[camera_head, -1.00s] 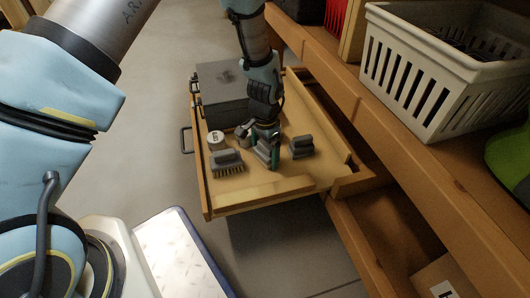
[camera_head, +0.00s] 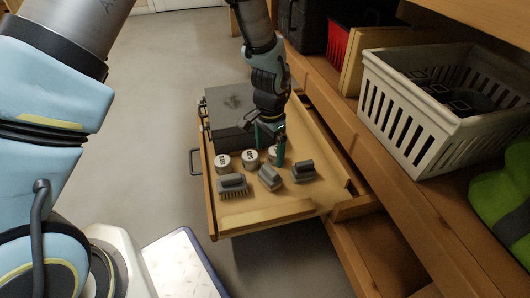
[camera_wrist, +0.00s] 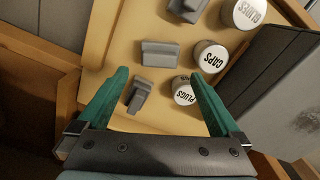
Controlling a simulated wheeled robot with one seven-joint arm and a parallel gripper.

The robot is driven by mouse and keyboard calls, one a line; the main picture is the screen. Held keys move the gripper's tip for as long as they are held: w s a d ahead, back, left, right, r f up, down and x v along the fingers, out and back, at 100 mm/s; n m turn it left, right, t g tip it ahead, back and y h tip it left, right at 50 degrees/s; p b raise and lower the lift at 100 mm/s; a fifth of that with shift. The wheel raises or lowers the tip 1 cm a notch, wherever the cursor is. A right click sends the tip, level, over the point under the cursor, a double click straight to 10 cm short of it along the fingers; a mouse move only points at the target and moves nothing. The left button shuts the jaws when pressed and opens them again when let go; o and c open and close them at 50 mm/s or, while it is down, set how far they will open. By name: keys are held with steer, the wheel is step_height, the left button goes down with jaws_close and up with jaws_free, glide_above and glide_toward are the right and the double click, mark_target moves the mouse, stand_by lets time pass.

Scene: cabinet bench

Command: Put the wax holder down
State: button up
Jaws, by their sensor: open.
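A small grey block with a raised grip, which looks like the wax holder (camera_head: 270,178), lies in the middle of the open wooden drawer (camera_head: 268,218). It appears also in the wrist view (camera_wrist: 160,53). A similar grey block (camera_head: 303,172) lies to its right and a grey brush with bristles (camera_head: 232,186) to its left. My gripper (camera_head: 268,148) is open and empty, with teal fingers. It is above the drawer, behind the wax holder and apart from it. In the wrist view the fingers (camera_wrist: 160,73) spread wide with nothing held between them.
Three round labelled tins stand behind the blocks: left (camera_head: 222,163), middle (camera_head: 250,158), and right (camera_head: 273,154), partly hidden by a finger. A dark grey box (camera_head: 230,118) fills the drawer's back left. A white slotted basket (camera_head: 440,100) stands on the right shelf. The drawer's front is clear.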

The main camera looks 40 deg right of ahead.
steer(key=shift+r, duration=0.2)
steer(key=w+a+r+n, duration=0.3)
steer(key=w+a+r, duration=0.25)
steer(key=a, duration=0.25)
steer(key=w+a+r+n, duration=0.4)
steer(key=w+a+r, duration=0.15)
steer(key=a, duration=0.25)
steer(key=a+r+n, duration=0.2)
steer(key=a+n, duration=0.1)
steer(key=a, duration=0.5)
steer(key=s+a+r+n+t, duration=0.1)
steer(key=a+r+n, duration=0.2)
steer(key=a, duration=0.5)
steer(key=s+a+r+n, duration=0.1)
steer(key=a+r+n, duration=0.1)
steer(key=a, duration=0.6)
steer(key=shift+a+r+n+t, duration=0.3)
steer(key=shift+a+r+n, duration=0.1)
steer(key=shift+n, duration=0.4)
step_height(320, 180, up, 44)
steer(key=p, duration=4.4)
